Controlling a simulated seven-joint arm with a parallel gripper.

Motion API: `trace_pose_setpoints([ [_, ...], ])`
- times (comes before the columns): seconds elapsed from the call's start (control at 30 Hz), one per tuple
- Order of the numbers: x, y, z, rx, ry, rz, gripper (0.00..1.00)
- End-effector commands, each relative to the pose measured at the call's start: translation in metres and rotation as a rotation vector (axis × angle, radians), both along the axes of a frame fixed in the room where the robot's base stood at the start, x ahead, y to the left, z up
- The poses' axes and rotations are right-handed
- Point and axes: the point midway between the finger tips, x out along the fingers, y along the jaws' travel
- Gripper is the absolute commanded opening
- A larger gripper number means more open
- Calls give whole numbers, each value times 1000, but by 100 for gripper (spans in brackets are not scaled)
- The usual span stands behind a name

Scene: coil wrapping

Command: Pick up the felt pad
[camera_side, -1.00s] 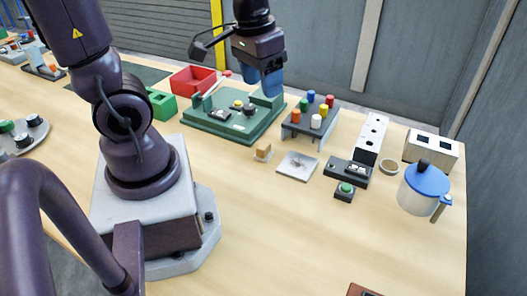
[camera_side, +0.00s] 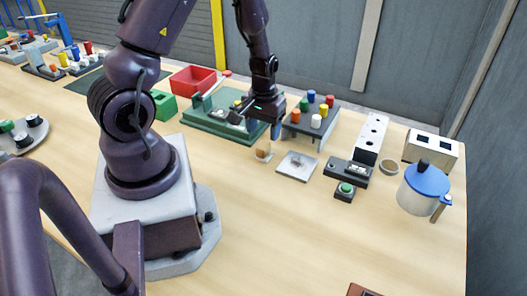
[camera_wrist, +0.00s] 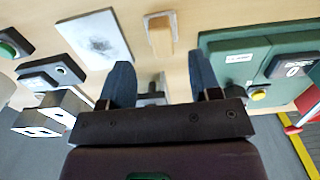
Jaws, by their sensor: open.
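A small tan block, which looks like the felt pad (camera_side: 263,151), sits in a small pale holder on the table, between the green fixture and a white square plate. In the wrist view the tan felt pad (camera_wrist: 161,38) lies at the top middle, beyond the fingertips. My gripper (camera_side: 275,130) is low, behind the pad in the side view, beside the green fixture's right end. In the wrist view my gripper (camera_wrist: 160,68) shows two blue fingers spread apart, with nothing held between them. The pad is apart from the fingers.
The green fixture (camera_side: 215,124) stands left of the pad. A peg rack (camera_side: 307,127) with coloured pegs is close right of my gripper. The white plate (camera_side: 297,167) and a black switch box (camera_side: 347,173) are further right.

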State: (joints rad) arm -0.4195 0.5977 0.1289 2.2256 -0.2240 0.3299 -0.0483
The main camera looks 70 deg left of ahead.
Motion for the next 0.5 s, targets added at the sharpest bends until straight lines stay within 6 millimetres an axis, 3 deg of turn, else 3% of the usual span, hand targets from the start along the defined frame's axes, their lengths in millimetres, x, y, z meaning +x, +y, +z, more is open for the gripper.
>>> trace_pose_setpoints([
  [0.27,0,1,-22,-1,1,-1,57],
  [0.5,1,3,-55,-2,2,0,57],
])
